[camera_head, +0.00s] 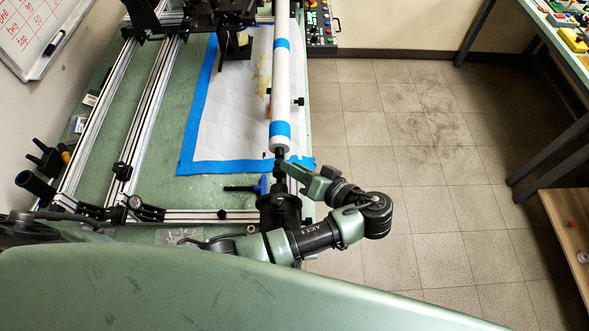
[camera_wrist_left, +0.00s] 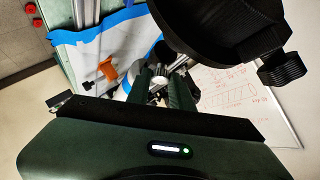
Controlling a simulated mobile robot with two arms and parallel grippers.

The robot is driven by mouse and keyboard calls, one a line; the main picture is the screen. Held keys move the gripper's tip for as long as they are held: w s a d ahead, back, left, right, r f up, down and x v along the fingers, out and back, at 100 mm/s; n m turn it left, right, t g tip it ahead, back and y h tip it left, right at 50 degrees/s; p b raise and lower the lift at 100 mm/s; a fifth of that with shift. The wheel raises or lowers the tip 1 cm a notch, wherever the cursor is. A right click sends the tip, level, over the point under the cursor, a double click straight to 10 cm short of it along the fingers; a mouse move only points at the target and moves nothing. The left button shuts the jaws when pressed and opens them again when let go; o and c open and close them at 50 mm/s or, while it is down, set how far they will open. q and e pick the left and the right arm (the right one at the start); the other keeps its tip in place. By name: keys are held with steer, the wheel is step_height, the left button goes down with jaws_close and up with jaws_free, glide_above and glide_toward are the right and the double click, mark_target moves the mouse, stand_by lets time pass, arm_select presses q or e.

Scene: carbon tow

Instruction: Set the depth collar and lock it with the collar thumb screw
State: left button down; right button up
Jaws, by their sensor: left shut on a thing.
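My left gripper (camera_head: 284,164) is at the near end of a white tube (camera_head: 282,95) with blue bands, beside the black fitting there. In the left wrist view its two green fingers (camera_wrist_left: 160,88) are closed on a small pale round part (camera_wrist_left: 158,84). I cannot tell whether this part is the collar thumb screw. The depth collar cannot be told apart clearly from the dark fittings at the tube's end. A small black knob (camera_head: 299,101) sticks out right of the tube. My right gripper is not in view.
A large black round part (camera_wrist_left: 215,28) with a ridged knob (camera_wrist_left: 283,70) is close to the gripper in the wrist view. Metal rails (camera_head: 140,125) run along the left. Open tiled floor (camera_head: 420,180) is at right.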

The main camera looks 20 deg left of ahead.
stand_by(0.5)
arm_select(q)
steer(key=c, duration=1.2)
jaws_free()
steer(key=shift+c, duration=0.2)
steer(key=shift+w, duration=0.1)
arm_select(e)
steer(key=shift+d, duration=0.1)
